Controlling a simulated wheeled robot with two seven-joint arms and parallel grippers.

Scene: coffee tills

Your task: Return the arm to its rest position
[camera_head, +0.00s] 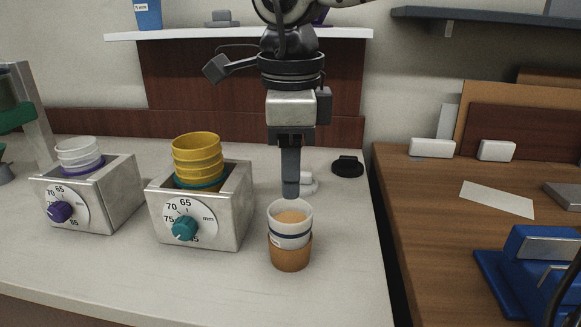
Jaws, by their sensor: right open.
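My right gripper (291,190) hangs straight down from the top of the head view, with its fingers just above and behind the rim of a paper cup. It is seen edge-on, so one finger hides the other; it is open and holds nothing. The cup (290,241) stands upright on the white counter, with a white body, a dark band, a brown sleeve at its base and a light brown drink inside. My left gripper is not in view.
Two metal dispensers hold stacked cups: yellow ones (197,155) with a teal knob and white ones (78,152) with a purple knob. A black lid (347,166) lies behind the cup to the right. A gap separates the counter from a wooden table (440,230) with a blue device (535,265).

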